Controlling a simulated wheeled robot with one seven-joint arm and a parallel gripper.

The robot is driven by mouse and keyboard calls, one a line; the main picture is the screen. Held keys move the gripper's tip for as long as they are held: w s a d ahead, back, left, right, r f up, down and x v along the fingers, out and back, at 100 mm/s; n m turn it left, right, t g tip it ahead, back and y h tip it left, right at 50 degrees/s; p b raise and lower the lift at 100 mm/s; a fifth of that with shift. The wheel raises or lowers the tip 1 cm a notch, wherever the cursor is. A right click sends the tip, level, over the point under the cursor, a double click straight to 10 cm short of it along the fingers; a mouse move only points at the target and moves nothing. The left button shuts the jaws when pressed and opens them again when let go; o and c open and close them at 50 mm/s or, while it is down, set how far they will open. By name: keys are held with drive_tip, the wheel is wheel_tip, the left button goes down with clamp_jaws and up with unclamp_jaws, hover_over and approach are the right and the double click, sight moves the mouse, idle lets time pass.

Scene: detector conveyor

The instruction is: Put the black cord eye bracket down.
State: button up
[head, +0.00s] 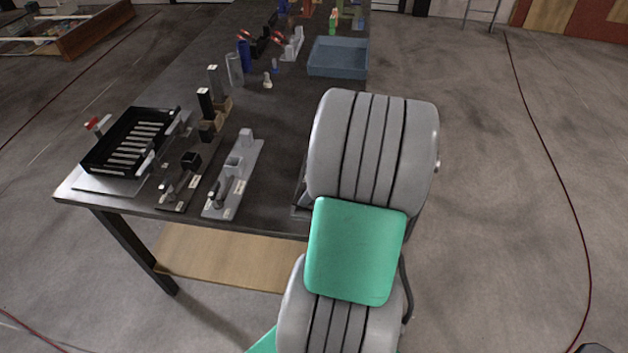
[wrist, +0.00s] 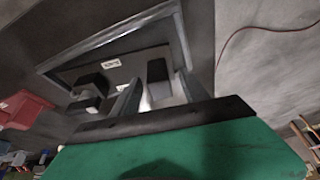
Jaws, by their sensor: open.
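My gripper (wrist: 124,80) shows in the wrist view with its jaws apart, over a dark, shallow, grey-rimmed tray (wrist: 118,44). Black blocky shapes show around the jaws, two at the left and one at the right. I cannot tell for sure which of them are finger pads and which, if any, is the black cord eye bracket. A pale piece lies partly hidden between the jaws, behind my gripper's dark bar. In the head view my arm hides the gripper and most of the dark tray (head: 299,211) at the table's front right corner.
On the dark table (head: 170,90) stand a black slatted rack (head: 130,143), a black fixture (head: 181,182) and a grey fixture (head: 233,175). A blue bin (head: 338,58) stands farther back. A red bin (wrist: 24,110) shows at the wrist view's left.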

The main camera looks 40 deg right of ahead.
drive_tip(key=shift+x, duration=0.8)
clamp_jaws()
drive_tip(key=shift+r, duration=0.1)
idle(0.7)
